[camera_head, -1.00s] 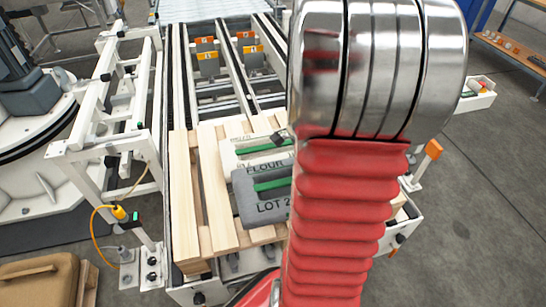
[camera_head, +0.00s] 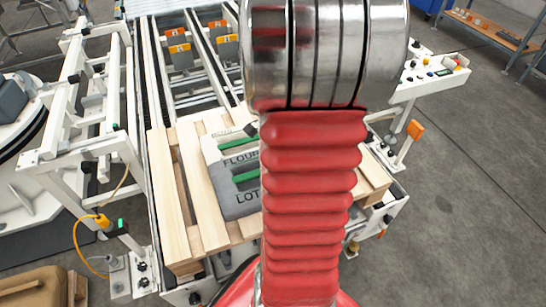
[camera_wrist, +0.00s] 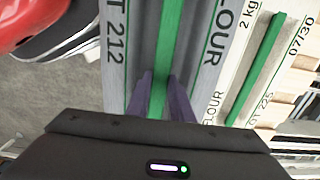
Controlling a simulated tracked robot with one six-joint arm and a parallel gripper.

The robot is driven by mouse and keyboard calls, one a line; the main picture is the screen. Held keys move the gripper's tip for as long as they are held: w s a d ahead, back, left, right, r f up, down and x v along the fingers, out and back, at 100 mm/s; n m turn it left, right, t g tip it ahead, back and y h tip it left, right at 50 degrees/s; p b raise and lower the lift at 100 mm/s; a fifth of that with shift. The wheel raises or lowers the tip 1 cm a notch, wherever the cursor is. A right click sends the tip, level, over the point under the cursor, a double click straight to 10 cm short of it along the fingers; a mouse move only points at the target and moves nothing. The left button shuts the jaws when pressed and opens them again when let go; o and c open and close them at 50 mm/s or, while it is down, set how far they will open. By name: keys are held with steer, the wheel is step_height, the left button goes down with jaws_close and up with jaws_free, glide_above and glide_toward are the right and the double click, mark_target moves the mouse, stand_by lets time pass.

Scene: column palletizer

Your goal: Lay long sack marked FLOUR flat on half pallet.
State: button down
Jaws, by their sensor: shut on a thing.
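The grey sack marked FLOUR, LOT 212 (camera_head: 232,202) shows in the head view at the pallet's middle, with a green strip along its centre. Its right part is hidden behind my arm. In the wrist view the sack (camera_wrist: 200,60) fills the middle, and my gripper (camera_wrist: 163,92) is shut on its green strip. The gripper is hidden in the head view. The wooden half pallet (camera_head: 203,200) is under or just below the sack; I cannot tell if they touch. A white FLOUR sack, LOT 225 (camera_wrist: 272,75), lies close beside the grey one; it also shows in the head view (camera_head: 212,150).
Conveyor rails with orange-topped stops (camera_head: 180,50) run behind the pallet. A white frame (camera_head: 85,110) stands at the left, and a control box (camera_head: 425,72) at the right. A brown sack (camera_head: 35,285) lies at lower left. Pallet slats left of the grey sack are bare.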

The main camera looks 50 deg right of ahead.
steer(key=shift+w+f, duration=0.1)
steer(key=shift+f, duration=2.35)
steer(key=shift+f, duration=0.1)
steer(key=shift+f, duration=1.75)
steer(key=c, duration=1.6)
jaws_free()
steer(key=shift+f, duration=0.1)
steer(key=shift+o, duration=0.2)
step_height(320, 180, up, 12)
steer(key=shift+r, duration=0.1)
